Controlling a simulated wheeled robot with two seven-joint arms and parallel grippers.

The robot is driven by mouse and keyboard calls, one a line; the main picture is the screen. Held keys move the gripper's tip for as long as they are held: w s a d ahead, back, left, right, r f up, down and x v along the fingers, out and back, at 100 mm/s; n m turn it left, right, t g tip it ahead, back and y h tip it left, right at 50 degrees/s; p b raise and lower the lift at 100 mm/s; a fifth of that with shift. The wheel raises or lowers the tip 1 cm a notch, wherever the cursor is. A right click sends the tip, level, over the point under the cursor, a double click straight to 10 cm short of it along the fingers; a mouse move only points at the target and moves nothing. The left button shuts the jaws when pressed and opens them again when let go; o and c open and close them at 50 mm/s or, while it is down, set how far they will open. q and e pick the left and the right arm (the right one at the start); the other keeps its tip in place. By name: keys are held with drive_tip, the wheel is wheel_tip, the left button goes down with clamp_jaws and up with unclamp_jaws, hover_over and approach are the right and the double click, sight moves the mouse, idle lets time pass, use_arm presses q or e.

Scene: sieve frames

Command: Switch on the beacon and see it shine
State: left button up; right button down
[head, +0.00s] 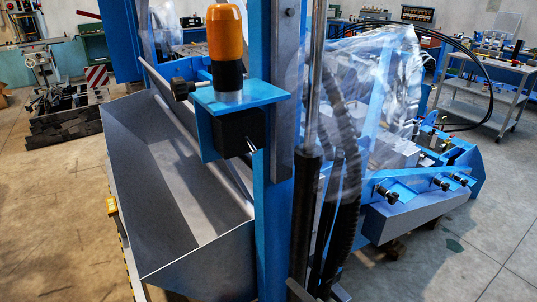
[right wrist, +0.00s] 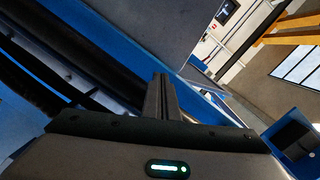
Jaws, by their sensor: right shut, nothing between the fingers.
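The beacon (head: 225,35) has an orange dome on a black and silver base. It stands upright on a blue bracket (head: 242,95) fixed to a blue post, and I see no clear glow in the dome. A black box (head: 236,132) hangs under the bracket, with a small bright metal lever (head: 252,147) at its lower right. My right gripper (right wrist: 160,96) is shut and empty in the right wrist view, in front of blue and dark beams. I cannot make it out clearly in the head view. My left gripper is not in view.
A long grey trough (head: 185,185) lies left of the blue post (head: 272,220). A black cylinder (head: 305,215) and dark hoses (head: 350,190) run down right of the post. Clear plastic sheeting (head: 385,75) hangs behind. Open concrete floor (head: 50,210) lies at left.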

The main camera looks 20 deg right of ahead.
sight(250, 145)
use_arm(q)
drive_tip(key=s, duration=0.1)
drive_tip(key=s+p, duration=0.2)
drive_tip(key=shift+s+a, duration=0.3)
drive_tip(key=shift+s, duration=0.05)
use_arm(e)
wheel_tip(250, 145, up, 35)
drive_tip(key=s+m+t+y, duration=0.2)
drive_tip(key=m+t+y, duration=0.3)
drive_tip(key=m, duration=0.4)
drive_tip(key=shift+y, duration=0.8)
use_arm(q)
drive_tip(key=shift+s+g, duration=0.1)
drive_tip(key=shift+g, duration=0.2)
